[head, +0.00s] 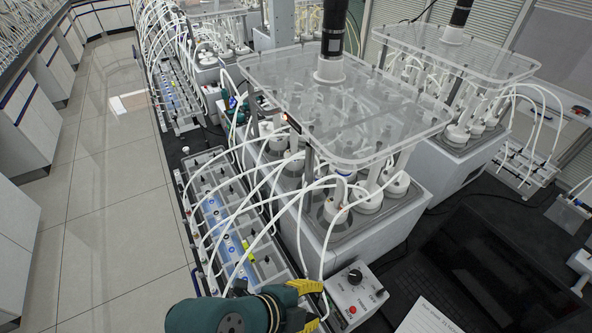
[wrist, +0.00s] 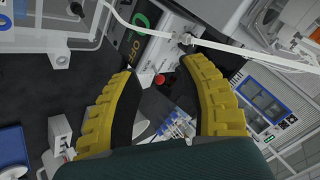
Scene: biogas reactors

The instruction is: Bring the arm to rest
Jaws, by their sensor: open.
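My gripper (head: 314,304) shows at the bottom of the head view, with a teal body and yellow ridged fingers. It is beside the left edge of a white control box (head: 366,299) with a black knob and a red button. In the wrist view my gripper (wrist: 160,68) has its two yellow fingers well apart, with nothing held between them. The control box (wrist: 148,62), its red button (wrist: 159,80) and an OFF label show beyond the gap. Whether a finger touches the box cannot be told.
A reactor bath with a clear lid (head: 345,100) and white bottles stands behind the box. White tubes arch from it to a valve rack (head: 225,220) at left. A dark laptop (head: 490,275) and a paper sheet (head: 430,318) lie at right.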

